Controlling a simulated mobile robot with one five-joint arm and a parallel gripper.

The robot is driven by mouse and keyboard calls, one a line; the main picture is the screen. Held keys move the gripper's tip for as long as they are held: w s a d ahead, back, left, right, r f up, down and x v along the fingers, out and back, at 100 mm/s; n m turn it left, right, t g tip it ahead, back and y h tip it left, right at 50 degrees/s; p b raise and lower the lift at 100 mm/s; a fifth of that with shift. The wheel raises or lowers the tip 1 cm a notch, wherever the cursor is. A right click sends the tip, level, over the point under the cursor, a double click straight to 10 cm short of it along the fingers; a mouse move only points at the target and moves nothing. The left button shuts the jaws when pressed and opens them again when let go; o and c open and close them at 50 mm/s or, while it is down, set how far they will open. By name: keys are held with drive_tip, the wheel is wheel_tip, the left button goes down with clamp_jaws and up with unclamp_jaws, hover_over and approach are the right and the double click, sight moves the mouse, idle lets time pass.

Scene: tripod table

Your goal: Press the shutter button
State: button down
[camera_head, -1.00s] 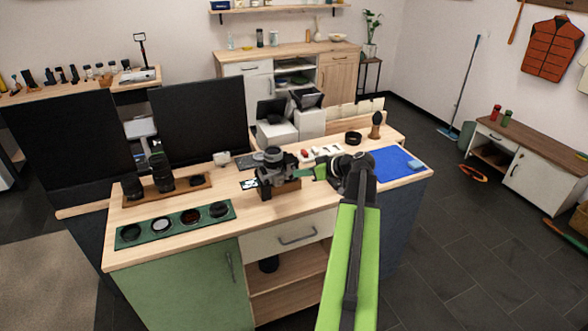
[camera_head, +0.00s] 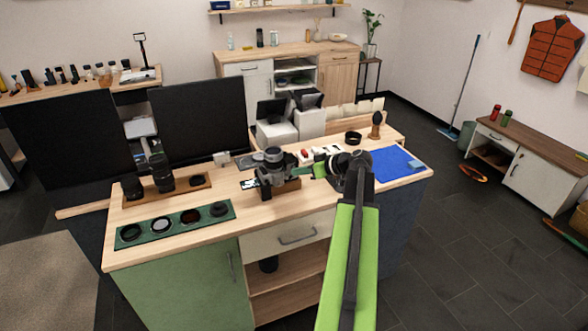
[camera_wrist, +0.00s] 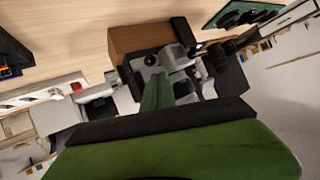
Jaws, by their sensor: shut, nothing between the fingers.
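A dark camera with grey top parts (camera_head: 271,168) stands on a wooden block on the counter in the head view. In the wrist view the camera (camera_wrist: 185,68) shows close up, with a round dial on its top plate. My gripper (camera_head: 318,170) is just right of the camera, its green fingers pointing left toward it. In the wrist view the shut gripper (camera_wrist: 156,80) reaches over the near edge of the camera's top. I cannot tell whether the tip touches it. The shutter button is not clearly distinguishable.
The counter (camera_head: 215,235) holds a green tray of round filters (camera_head: 188,220) at the front left and a wooden tray with lenses (camera_head: 196,190) behind it. A blue mat (camera_head: 392,165) lies right of my gripper. Dark monitor-like panels (camera_head: 199,115) stand behind.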

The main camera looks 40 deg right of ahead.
drive_tip(key=shift+w+d, duration=0.1)
drive_tip(key=shift+w, duration=0.05)
drive_tip(key=shift+s+a, duration=0.3)
drive_tip(key=shift+s, duration=0.35)
drive_tip(key=s, duration=0.1)
drive_tip(key=s+a, duration=0.1)
drive_tip(key=s, duration=0.1)
drive_tip(key=s+a, duration=0.1)
drive_tip(key=shift+s, duration=0.35)
idle(0.8)
